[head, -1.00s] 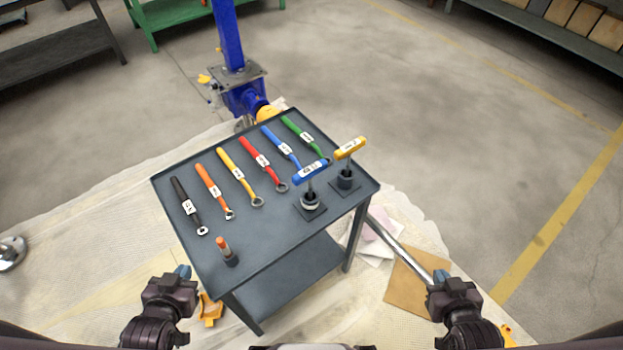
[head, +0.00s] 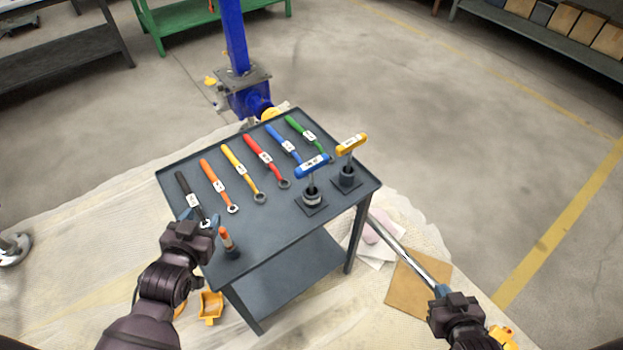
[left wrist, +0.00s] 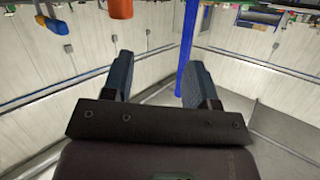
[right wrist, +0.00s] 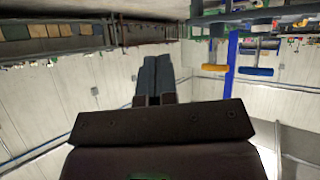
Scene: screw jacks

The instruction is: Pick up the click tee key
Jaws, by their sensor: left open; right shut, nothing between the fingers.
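Two tee-handled keys stand upright in holders at the table's right side. One is the blue tee key (head: 312,166), the other the yellow tee key (head: 351,145). Their labels are too small to read, so I cannot tell which is the click one. Both handles also show in the right wrist view, blue (right wrist: 256,71) and yellow (right wrist: 214,67). My left gripper (head: 195,215) is open and empty over the table's left edge, near the black wrench's ring end. Its spread fingers show in the left wrist view (left wrist: 157,80). My right gripper (head: 441,291) is shut and empty, off the table's right front.
Several coloured ring wrenches lie in a row on the dark table (head: 275,228), among them the black wrench (head: 187,192). A short orange-topped tool (head: 227,240) stands beside my left gripper. A blue jack column (head: 234,40) rises behind. The table's front middle is clear.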

